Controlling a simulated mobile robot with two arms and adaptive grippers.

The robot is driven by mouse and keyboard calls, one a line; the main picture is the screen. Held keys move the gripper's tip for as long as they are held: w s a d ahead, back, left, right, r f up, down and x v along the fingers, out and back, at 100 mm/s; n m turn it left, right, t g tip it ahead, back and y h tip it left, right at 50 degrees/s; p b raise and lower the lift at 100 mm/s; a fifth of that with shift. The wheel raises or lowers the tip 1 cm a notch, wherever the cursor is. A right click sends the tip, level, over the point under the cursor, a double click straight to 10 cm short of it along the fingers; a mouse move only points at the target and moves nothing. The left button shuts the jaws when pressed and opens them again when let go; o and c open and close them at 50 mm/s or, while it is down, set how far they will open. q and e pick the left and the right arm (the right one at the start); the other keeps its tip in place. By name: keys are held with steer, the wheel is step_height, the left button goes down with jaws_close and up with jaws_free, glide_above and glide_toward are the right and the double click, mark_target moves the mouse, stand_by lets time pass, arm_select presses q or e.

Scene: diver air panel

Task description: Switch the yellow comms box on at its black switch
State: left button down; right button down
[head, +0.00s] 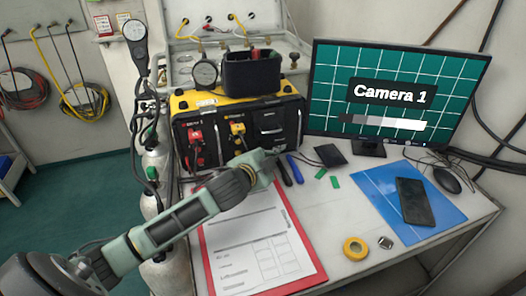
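The yellow comms box (183,104) stands at the back left of the table, with a yellow top and a black front panel. Red plugs (195,140) and a yellow connector (238,133) sit on its front, with dark fittings to their right. I cannot make out which dark part is the black switch. My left arm comes in from the lower left, and its wrist end is just in front of the box's lower front. My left gripper (270,162) is small and dark there, its fingers not clear. Contact with the box cannot be told. My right gripper is not in view.
A black bin (253,75) and a round gauge (205,73) are at the box's top. A monitor (395,95) stands right. A red clipboard (313,270) lies in front, partly under my arm. A blue mat (388,220) holds a phone (414,201). Yellow tape (355,248) lies nearby.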

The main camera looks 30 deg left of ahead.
arm_select(q)
steer(key=shift+w+a, duration=0.1)
stand_by(0.5)
steer(key=shift+a, duration=0.1)
steer(key=shift+w+a, duration=0.1)
steer(key=shift+w, duration=0.05)
steer(key=shift+w+a+p, duration=0.2)
steer(key=shift+a+p, duration=0.05)
steer(key=shift+p, duration=0.15)
stand_by(0.6)
steer(key=shift+s+d+r+p, duration=0.1)
steer(key=shift+s+d+p, duration=0.4)
steer(key=shift+d, duration=0.1)
